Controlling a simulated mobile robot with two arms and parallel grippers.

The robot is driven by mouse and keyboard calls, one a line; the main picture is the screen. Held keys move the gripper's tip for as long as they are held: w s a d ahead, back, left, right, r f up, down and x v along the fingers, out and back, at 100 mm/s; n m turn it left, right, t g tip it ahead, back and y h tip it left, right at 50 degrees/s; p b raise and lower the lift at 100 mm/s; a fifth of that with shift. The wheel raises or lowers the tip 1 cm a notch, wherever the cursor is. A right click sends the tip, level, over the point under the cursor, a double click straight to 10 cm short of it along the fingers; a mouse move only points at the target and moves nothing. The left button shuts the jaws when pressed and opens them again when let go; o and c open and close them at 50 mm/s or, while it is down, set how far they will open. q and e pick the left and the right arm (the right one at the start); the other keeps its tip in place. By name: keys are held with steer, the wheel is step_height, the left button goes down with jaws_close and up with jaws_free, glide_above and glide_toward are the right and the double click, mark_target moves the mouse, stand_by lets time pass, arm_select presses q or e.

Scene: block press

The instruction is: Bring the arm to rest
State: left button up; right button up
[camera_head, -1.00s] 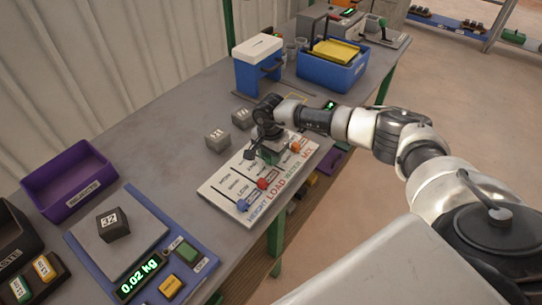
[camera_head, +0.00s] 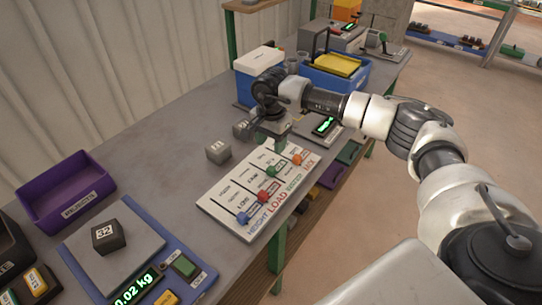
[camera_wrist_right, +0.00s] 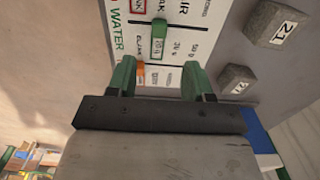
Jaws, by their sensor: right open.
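My right arm reaches in from the right in the head view. Its gripper (camera_head: 272,132) hangs over the far end of the white slider panel (camera_head: 262,192), above its surface. In the right wrist view the two green fingers (camera_wrist_right: 160,80) are apart with nothing held between them. The panel's green knob (camera_wrist_right: 154,40) and orange knob (camera_wrist_right: 141,70) lie below and beyond the fingers. The head view also shows the blue knob (camera_head: 243,218) and the red knob (camera_head: 263,197). My left gripper is not in view.
Two grey numbered blocks (camera_head: 218,152) (camera_head: 241,130) stand beside the panel. A dark block marked 32 (camera_head: 108,236) sits on the scale (camera_head: 130,262), with a purple bin (camera_head: 66,190) behind. A blue bin (camera_head: 335,80) and a white-topped blue box (camera_head: 260,60) stand beyond the gripper.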

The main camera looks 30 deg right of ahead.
steer(key=shift+r, duration=0.55)
steer(key=shift+f, duration=0.1)
